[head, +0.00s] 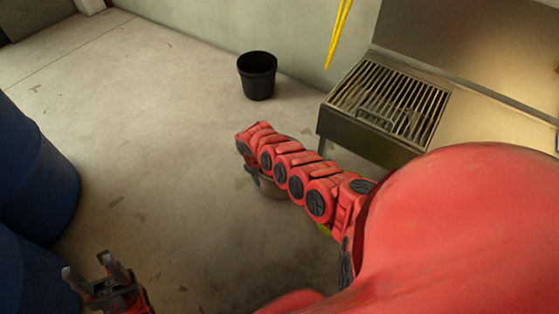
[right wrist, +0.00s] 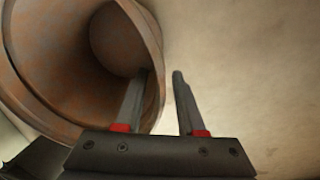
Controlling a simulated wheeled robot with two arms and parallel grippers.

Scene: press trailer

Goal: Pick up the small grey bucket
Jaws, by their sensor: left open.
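The small grey bucket (head: 272,188) stands on the floor, mostly hidden under my red right arm. In the right wrist view the bucket (right wrist: 50,60) shows its round mouth, grey-brown with rusty patches, filling the upper left. My right gripper (right wrist: 160,72) is open at its rim. One finger overlaps the mouth and the other lies outside, with the rim edge between them. Whether either finger touches the wall, I cannot tell. My left gripper (head: 97,273) is open and empty at the lower left of the head view, well away from the bucket.
A black bucket (head: 257,77) stands by the back wall. A metal unit with a slatted grate (head: 390,103) is at the right. Blue barrels (head: 35,185) stand at the left. Yellow strips (head: 339,33) hang at the top. The floor between is clear.

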